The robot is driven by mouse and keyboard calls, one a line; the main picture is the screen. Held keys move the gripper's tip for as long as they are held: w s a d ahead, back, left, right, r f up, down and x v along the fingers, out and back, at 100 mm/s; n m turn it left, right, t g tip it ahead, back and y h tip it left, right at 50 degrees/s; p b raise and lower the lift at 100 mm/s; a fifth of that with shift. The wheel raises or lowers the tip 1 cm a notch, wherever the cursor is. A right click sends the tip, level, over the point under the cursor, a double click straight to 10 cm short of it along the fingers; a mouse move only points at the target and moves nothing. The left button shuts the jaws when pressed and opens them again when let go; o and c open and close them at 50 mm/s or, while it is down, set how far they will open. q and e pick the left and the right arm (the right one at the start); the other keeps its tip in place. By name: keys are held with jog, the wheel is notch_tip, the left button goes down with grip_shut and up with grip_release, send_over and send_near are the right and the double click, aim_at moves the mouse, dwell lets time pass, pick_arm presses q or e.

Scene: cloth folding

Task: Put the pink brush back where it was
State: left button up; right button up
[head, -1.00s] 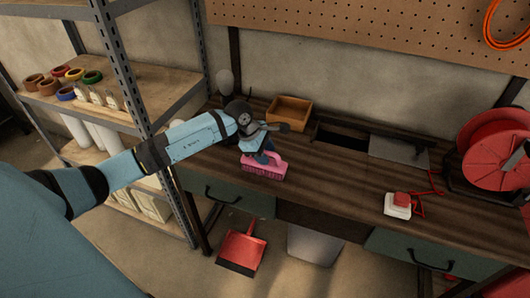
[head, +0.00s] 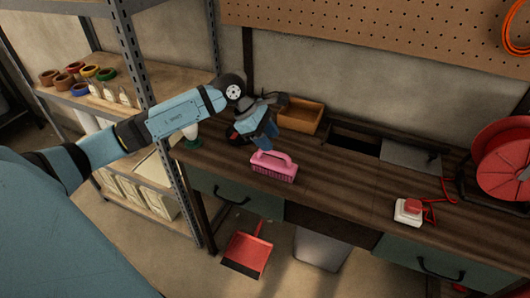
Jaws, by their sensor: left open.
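The pink brush (head: 274,166) lies on the dark wooden workbench (head: 335,178), near its front edge at the left part, bristles down and handle up. My left gripper (head: 258,143) is above and just behind the brush in the head view. It is open and appears clear of the handle. My right gripper is not in view.
A wooden box (head: 301,114) stands at the back of the bench, close to my left wrist. A white and red switch box (head: 409,210) and a red cable reel (head: 503,160) are to the right. A metal shelf (head: 140,75) stands left. A red dustpan (head: 248,252) is on the floor.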

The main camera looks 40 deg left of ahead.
pick_arm(q)
jog(key=s+d+f+n+t+h, duration=0.2)
jog(key=s+d+n+t+h, duration=0.25)
jog(key=d+n, duration=0.4)
jog(key=s+d+f+n+t+h, duration=0.25)
jog(key=d+n+t+h, duration=0.2)
jog(key=d+n, duration=0.45)
jog(key=s+f+n+y, duration=0.6)
jog(key=s+f+n, duration=0.2)
jog(key=n, duration=0.7)
jog(key=s+f+n+g+y, duration=0.1)
jog(key=s+f+n+y, duration=0.5)
jog(key=f+n, duration=0.6)
jog(key=s+n, duration=0.2)
jog(key=n, duration=0.1)
jog(key=shift+a, duration=0.35)
jog(key=shift+r+n, duration=0.1)
jog(key=shift+n, duration=0.15)
notch_tip(320, 180, up, 9)
jog(key=p, duration=0.9)
jog(key=shift+a+p, duration=0.25)
jog(key=shift+p, duration=0.15)
